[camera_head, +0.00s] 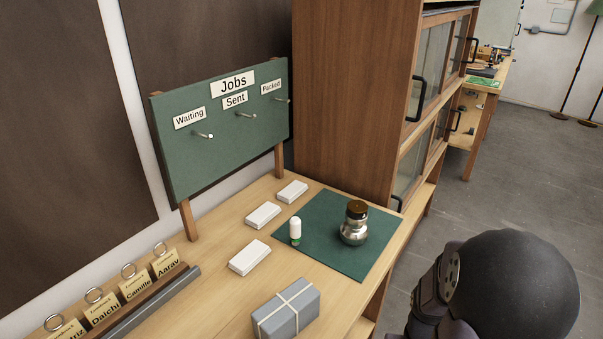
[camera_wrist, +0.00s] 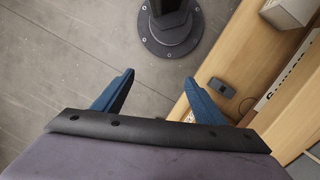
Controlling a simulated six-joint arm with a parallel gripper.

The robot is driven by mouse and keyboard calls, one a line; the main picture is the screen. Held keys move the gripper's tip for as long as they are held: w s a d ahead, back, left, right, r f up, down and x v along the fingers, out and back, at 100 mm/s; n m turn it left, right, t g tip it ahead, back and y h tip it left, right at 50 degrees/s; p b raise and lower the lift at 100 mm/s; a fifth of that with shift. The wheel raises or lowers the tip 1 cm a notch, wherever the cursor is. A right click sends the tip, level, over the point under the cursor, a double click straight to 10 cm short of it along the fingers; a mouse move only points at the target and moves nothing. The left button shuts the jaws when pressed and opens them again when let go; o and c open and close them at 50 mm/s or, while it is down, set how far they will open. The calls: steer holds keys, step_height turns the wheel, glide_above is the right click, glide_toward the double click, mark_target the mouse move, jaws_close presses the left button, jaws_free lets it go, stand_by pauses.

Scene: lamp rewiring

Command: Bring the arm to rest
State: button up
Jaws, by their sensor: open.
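In the wrist view, my gripper (camera_wrist: 160,97) has its two blue fingers spread wide apart with nothing between them. It hangs above the grey floor (camera_wrist: 70,60) and beside the wooden bench edge (camera_wrist: 205,70). In the head view, part of my dark arm shows at the lower right, off the bench, and the gripper's fingers are not visible there.
Several white boxes (camera_head: 249,257), a tied grey parcel (camera_head: 287,308) and name tags (camera_head: 165,263) stand nearby. A Jobs board (camera_head: 225,150) and a wooden cabinet (camera_head: 350,100) rise behind.

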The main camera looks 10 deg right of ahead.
steer(key=w+a+r+n+t+p, duration=0.2)
steer(key=w+a+r+n+p, duration=0.1)
steer(key=a+r, duration=0.6)
steer(key=w+a+n, duration=0.1)
steer(key=a, duration=0.2)
steer(key=shift+w+r+n, duration=0.15)
steer(key=shift+w+n, duration=0.05)
steer(key=shift+n, duration=0.2)
